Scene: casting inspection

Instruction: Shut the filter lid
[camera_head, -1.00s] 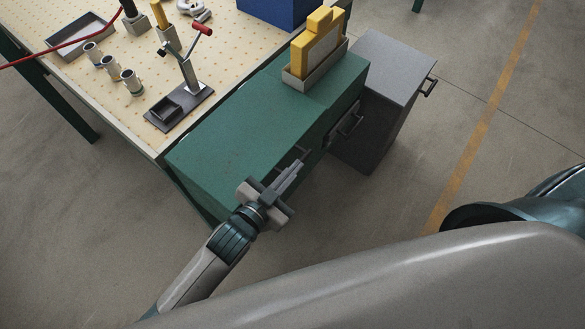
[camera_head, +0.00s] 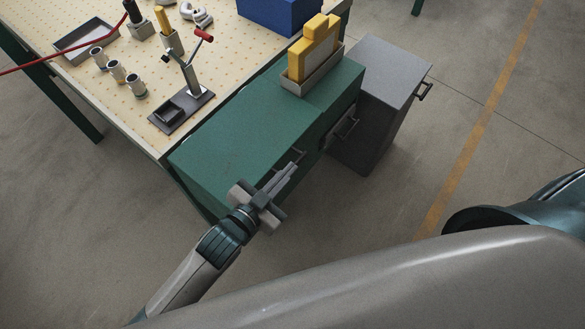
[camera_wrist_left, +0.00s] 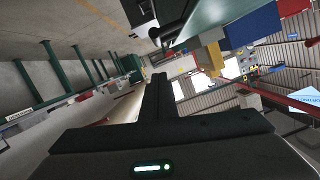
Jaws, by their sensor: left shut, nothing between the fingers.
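My left gripper (camera_head: 292,170) is shut and empty. It is at the near front side of the green cabinet (camera_head: 235,135), close to a dark bar handle on its front. Whether the fingertips touch the handle or the front cannot be told. A second dark handle (camera_head: 347,128) is farther along the front. No part is clearly recognisable as the filter lid, and the cabinet's front is seen steeply from above and partly hidden by the gripper. In the left wrist view the dark fingers (camera_wrist_left: 158,95) are together with nothing between them. My right gripper is not in view.
A grey tray with yellow blocks (camera_head: 313,50) stands on the cabinet's far end. A grey cabinet (camera_head: 385,75) stands beyond it. The perforated workbench (camera_head: 90,95) at left holds cylinders, a red-knobbed stand (camera_head: 190,80) and a blue box (camera_head: 275,12). The floor at right is clear.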

